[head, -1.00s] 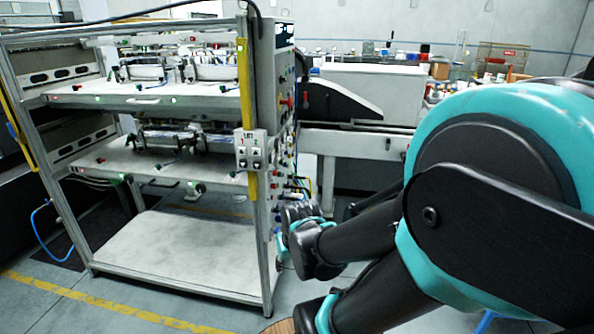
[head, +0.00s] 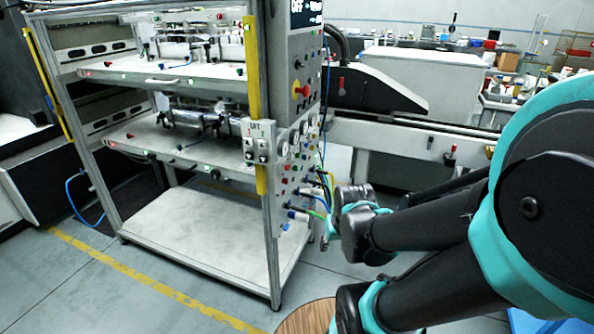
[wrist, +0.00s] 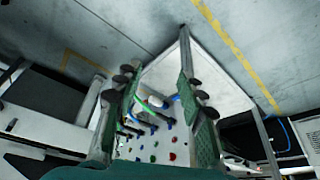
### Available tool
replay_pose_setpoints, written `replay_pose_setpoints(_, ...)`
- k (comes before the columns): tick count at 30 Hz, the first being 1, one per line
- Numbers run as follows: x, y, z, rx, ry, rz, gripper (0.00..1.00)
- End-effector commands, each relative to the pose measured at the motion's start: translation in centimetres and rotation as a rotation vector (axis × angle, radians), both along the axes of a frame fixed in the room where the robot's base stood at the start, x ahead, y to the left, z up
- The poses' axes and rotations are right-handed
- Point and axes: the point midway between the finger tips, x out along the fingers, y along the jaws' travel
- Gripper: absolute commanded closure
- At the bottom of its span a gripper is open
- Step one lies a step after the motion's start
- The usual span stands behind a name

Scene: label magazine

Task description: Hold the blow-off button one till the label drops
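The control panel (head: 300,150) is on the right side of a metal rack. It carries gauges, hoses and several small coloured buttons (head: 288,182). The wrist view also shows red, green and blue buttons (wrist: 153,146) between the fingers. I cannot read which is blow-off button one. My gripper (wrist: 158,88) is open and empty, its green-padded fingers apart, facing the panel. In the head view it is largely hidden by my wrist, just right of the panel's lower part. No finger visibly touches a button. I cannot make out a label.
The rack's upper shelf (head: 130,73) and middle shelf (head: 125,133) carry machinery; its lower shelf (head: 190,225) is bare. A small switch box (head: 262,143) hangs on the front post beside a yellow strip. A red-yellow switch (head: 301,90) is higher up. A round wooden top (head: 308,318) is below.

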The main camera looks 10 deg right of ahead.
Motion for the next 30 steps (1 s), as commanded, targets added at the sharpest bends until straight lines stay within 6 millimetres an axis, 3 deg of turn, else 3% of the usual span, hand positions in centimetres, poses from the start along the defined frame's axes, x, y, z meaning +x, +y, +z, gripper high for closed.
replay_pose_setpoints(1, 0.01, 0.00, 0.00, 0.000, 0.000, 0.000, 0.64)
replay_pose_setpoints(10, 0.01, 0.00, 0.00, 0.000, 0.000, 0.000, 1.00)
replay_pose_setpoints(30, 0.01, 0.00, 0.00, 0.000, 0.000, 0.000, 1.00)
